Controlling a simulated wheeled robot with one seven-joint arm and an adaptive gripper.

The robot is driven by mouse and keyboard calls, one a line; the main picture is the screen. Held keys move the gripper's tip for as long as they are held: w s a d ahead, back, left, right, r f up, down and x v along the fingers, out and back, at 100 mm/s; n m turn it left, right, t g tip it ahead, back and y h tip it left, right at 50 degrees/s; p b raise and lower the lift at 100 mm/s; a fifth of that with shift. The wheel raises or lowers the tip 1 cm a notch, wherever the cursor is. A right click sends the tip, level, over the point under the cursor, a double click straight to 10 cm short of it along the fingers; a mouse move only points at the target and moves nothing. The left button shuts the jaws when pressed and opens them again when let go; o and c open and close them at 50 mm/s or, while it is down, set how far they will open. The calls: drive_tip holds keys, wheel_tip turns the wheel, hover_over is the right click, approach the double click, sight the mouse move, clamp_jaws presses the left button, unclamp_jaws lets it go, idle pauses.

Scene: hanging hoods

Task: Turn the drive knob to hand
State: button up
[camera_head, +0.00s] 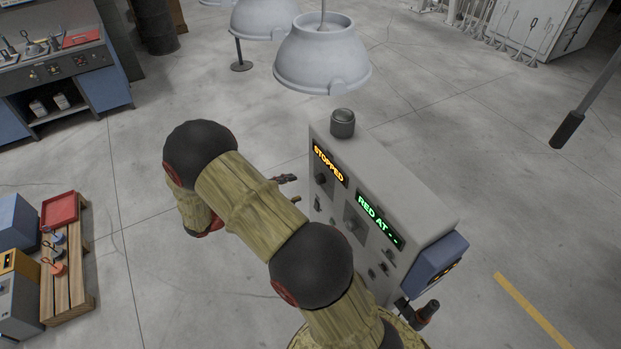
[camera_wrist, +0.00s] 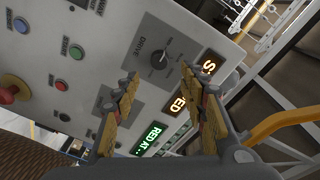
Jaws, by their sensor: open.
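The drive knob (camera_wrist: 158,58) is a small dark knob on a dark plate marked DRIVE, in the upper middle of the wrist view. A light pointer line shows on it, but I cannot read which label it points to. My gripper (camera_wrist: 155,85) is open, with one worn yellow finger on each side and the knob ahead in the gap, apparently untouched. In the head view my gripper (camera_head: 290,188) is at the left of the grey control box (camera_head: 400,200), close to its panel face. The knob's place shows there as a dark spot (camera_head: 321,179) below the STOPPED display.
The panel carries an orange STOPPED display (camera_head: 329,166), a green RED AT display (camera_head: 378,221) and several buttons. A red mushroom button (camera_wrist: 12,90) is at the wrist view's left. Grey hoods (camera_head: 322,60) hang behind the box. A pallet (camera_head: 68,270) stands at left.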

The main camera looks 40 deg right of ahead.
sight(316, 180)
drive_tip(key=p+x, duration=0.1)
drive_tip(key=x, duration=0.6)
drive_tip(key=shift+d+f+p, duration=0.1)
drive_tip(key=shift+d+p, duration=0.25)
drive_tip(key=shift+d, duration=0.1)
drive_tip(key=shift+c, duration=1.2)
drive_tip(key=shift+w, duration=0.1)
clamp_jaws()
